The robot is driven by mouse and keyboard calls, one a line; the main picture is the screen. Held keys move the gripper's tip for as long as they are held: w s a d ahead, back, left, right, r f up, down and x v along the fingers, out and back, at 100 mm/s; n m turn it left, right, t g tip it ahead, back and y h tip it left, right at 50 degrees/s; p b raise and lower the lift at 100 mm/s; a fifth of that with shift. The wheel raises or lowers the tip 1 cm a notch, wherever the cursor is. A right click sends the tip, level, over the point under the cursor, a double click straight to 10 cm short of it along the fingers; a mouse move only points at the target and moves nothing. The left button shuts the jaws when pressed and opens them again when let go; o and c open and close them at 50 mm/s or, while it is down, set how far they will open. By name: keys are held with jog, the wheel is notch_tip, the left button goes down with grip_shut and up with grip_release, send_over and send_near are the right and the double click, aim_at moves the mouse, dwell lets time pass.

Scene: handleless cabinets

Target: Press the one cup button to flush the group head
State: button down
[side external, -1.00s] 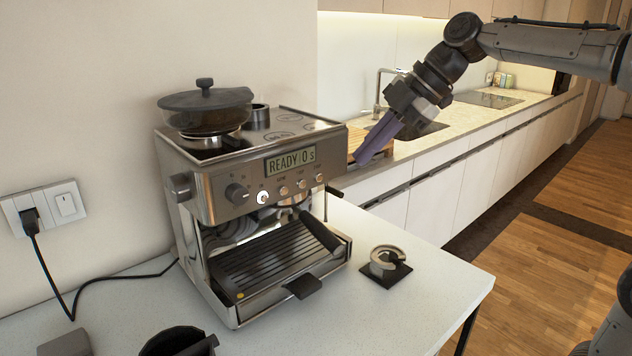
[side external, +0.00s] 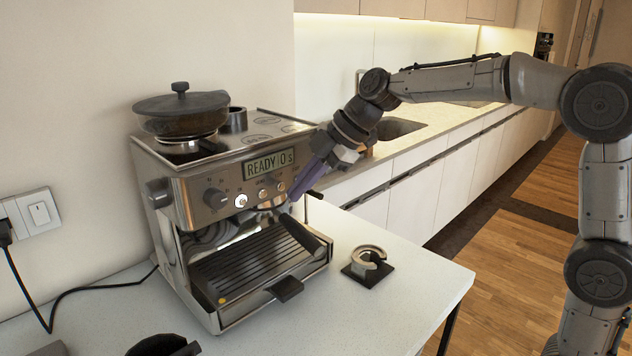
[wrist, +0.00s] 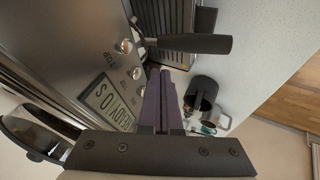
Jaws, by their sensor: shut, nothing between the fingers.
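The coffee machine (side external: 230,180) stands on the pale counter, its display (side external: 268,163) reading "READY 0 s". A row of round buttons runs below the display; the leftmost one (side external: 241,200) glows white. I cannot tell for certain which is the one cup button. My gripper (side external: 293,197) is shut and empty, its purple fingers pointing down-left at the right end of the machine's front. In the wrist view the fingers (wrist: 160,73) are beside the display (wrist: 110,106) and two buttons (wrist: 125,46) (wrist: 137,73). Contact with a button is not clear; the fingers hide part of the row.
The portafilter's black handle (side external: 302,233) sticks out below the buttons, near my fingers. A ring-shaped holder (side external: 369,260) stands on the counter to the right. A lidded pot (side external: 181,112) is on top of the machine.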

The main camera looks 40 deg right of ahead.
aim_at(283, 188)
jog(key=shift+w, duration=0.75)
jog(key=shift+w, duration=0.9)
jog(key=shift+s, duration=0.1)
jog(key=s, duration=0.5)
jog(key=shift+r, duration=0.2)
jog(key=v, duration=0.9)
jog(key=shift+d+r, duration=0.15)
jog(key=shift+r, duration=0.15)
